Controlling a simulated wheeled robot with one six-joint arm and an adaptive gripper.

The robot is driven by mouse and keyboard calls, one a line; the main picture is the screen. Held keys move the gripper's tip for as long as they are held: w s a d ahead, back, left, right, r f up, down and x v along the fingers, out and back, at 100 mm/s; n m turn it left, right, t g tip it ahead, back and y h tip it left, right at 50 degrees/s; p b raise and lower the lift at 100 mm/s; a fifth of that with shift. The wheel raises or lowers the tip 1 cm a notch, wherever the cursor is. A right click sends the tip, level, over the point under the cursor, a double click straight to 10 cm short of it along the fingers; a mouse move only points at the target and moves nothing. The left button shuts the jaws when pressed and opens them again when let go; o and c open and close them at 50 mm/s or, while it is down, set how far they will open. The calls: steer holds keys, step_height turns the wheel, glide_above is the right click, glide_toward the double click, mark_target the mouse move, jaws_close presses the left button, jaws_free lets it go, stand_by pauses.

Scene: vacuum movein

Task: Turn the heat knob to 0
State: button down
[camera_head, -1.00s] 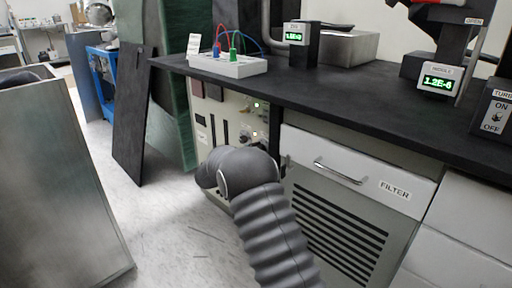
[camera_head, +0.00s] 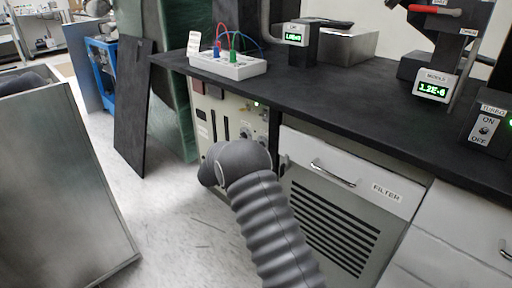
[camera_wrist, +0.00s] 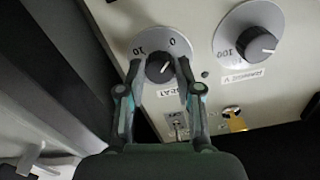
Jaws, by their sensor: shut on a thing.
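The heat knob (camera_wrist: 159,68) is a black knob on a grey dial marked 0 and 10, with a partly covered label below it, in the wrist view. My gripper (camera_wrist: 160,72) has its two fingers on either side of this knob and is shut on it. The 0 shows at the upper right of the dial and the 10 at the upper left. In the head view my arm hides the gripper and covers part of the control panel (camera_head: 236,118) under the bench.
A second black knob (camera_wrist: 258,45) on a dial marked 100 sits right of the heat knob. A brass key-like part (camera_wrist: 235,121) sticks out below it. The black bench top (camera_head: 340,100) overhangs the panel; the filter drawer (camera_head: 350,178) stands right of my arm.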

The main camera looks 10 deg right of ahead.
steer(key=shift+n, duration=0.4)
steer(key=c, duration=0.8)
jaws_free()
steer(key=shift+o, duration=0.2)
steer(key=v, duration=1.2)
